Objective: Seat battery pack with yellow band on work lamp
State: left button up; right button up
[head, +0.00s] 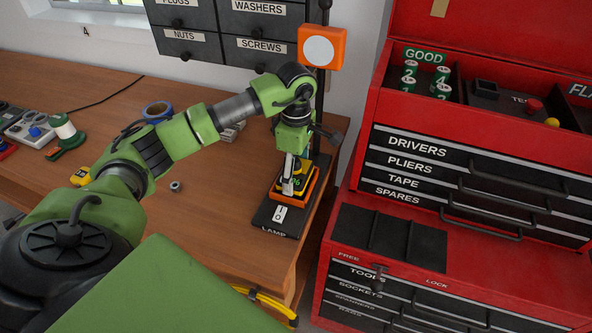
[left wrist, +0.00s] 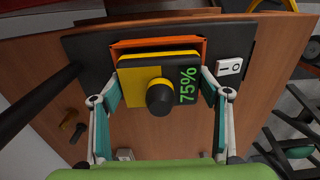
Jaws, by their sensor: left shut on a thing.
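The work lamp has a black base (head: 270,218) on the bench, a dark post, and an orange head with a pale disc (head: 318,50). An orange bay (head: 311,190) sits on the base, beside a white I/O switch (head: 279,214). My left gripper (head: 290,186) points down over the bay, shut on the battery pack. In the left wrist view the pack (left wrist: 131,92) is dark with a yellow band, a black knob and a green "75%". The orange bay (left wrist: 158,43) shows along its edge. I cannot tell how deep the pack sits. My right gripper is out of view.
A red tool chest (head: 440,190) stands right of the bench, with green cells in its "GOOD" tray (head: 428,78). Blue tape (head: 157,110) and a small metal nut (head: 175,186) lie on the bench. Labelled drawers (head: 262,50) stand behind. The bench's front middle is clear.

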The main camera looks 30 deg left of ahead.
aim_at(296, 161)
pick_arm(q)
jog(key=shift+f+b, duration=0.3)
jog(key=shift+b, duration=0.05)
dwell(1.1)
jog(key=o, duration=1.5)
jog(key=shift+o, duration=0.4)
jog(key=shift+o, duration=1.3)
jog(key=shift+r+p, duration=2.65)
jog(key=shift+r, duration=1.85)
jog(key=shift+s+f, duration=0.1)
